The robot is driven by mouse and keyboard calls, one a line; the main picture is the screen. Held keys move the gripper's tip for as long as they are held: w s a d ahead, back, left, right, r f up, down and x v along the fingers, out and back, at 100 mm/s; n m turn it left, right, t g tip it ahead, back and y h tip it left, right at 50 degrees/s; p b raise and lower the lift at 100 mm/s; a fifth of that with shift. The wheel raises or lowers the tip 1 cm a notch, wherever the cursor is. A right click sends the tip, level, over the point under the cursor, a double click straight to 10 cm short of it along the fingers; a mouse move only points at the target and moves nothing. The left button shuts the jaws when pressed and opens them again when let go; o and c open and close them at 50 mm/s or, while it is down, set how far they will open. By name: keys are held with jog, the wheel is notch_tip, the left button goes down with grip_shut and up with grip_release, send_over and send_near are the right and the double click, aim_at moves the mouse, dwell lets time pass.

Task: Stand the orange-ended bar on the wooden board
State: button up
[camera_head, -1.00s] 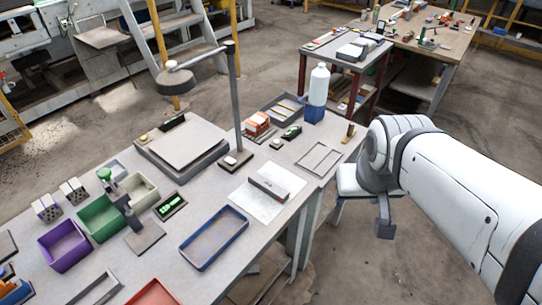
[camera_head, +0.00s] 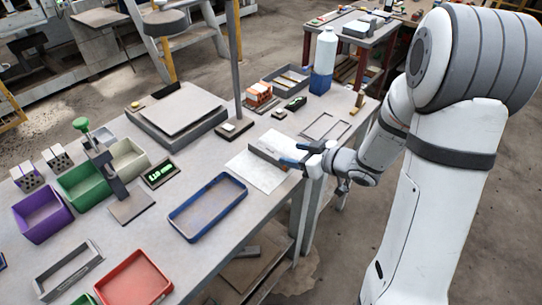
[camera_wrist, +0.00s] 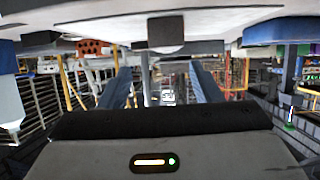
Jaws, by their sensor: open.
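A dark grey bar (camera_head: 266,157) lies on a white sheet (camera_head: 247,171) near the bench's right edge; I see no orange on the part that shows. My gripper (camera_head: 292,155) is open, its blue fingers close to the bar's right end, and I cannot tell whether they touch it. In the wrist view my two blue fingers (camera_wrist: 160,88) stand apart with nothing clearly between them. I cannot make out a wooden board for sure.
An orange hollow brick (camera_head: 258,93), a white bottle with a blue base (camera_head: 323,60) and a thin grey frame (camera_head: 325,127) stand behind. A blue-rimmed tray (camera_head: 208,207) lies left of my gripper. A lamp post (camera_head: 235,60) rises from the bench.

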aim_at(272, 151)
jog(key=shift+a+f, duration=0.2)
jog(key=shift+a, duration=0.15)
jog(key=x, duration=0.7)
jog(key=shift+s+a, duration=0.1)
jog(key=shift+a, duration=0.15)
jog(key=shift+r, duration=0.1)
grip_shut()
notch_tip(272, 151, up, 10)
jog(key=p, duration=0.1)
jog(key=shift+p, duration=0.3)
